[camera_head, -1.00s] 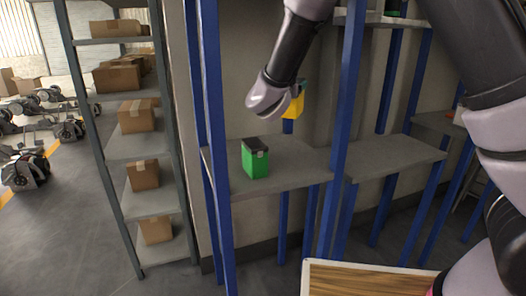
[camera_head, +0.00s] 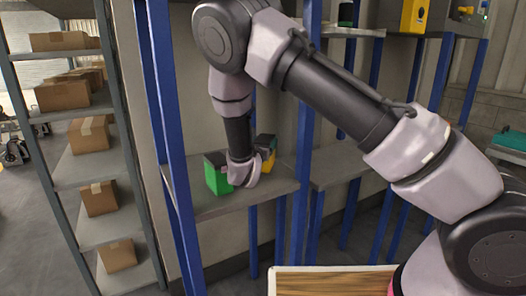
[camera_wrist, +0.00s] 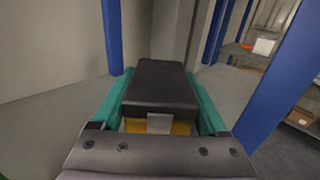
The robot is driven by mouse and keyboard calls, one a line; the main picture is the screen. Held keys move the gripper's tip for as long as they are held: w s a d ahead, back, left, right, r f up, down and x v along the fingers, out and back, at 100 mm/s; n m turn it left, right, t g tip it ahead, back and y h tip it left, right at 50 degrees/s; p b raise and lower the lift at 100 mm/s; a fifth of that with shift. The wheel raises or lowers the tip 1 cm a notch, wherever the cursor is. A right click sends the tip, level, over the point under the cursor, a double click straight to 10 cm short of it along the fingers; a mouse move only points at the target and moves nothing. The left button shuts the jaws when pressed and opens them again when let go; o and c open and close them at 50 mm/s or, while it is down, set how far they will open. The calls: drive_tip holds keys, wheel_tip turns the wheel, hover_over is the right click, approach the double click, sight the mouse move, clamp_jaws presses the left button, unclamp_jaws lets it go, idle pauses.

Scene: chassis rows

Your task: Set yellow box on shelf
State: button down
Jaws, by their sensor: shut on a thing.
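The yellow box (camera_head: 269,160) has a black lid and shows behind my gripper (camera_head: 246,170) in the head view, partly hidden by it. In the wrist view the box's black lid (camera_wrist: 160,82) and a strip of its yellow side lie between the two teal fingers of my gripper (camera_wrist: 160,95), which is shut on it. The box is over the grey shelf (camera_head: 222,207) between blue posts, low and close to its surface. I cannot tell whether it touches the shelf.
A green box (camera_head: 216,179) with a dark lid stands on the same shelf, just left of my gripper. Blue posts (camera_head: 302,140) bound the shelf. An empty grey shelf (camera_head: 338,165) lies to the right. A rack with cardboard boxes (camera_head: 89,134) stands at left.

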drive_tip(key=shift+f, duration=1.45)
drive_tip(key=shift+f, duration=0.1)
unclamp_jaws()
drive_tip(key=v, duration=1.2)
drive_tip(key=shift+s, duration=0.1)
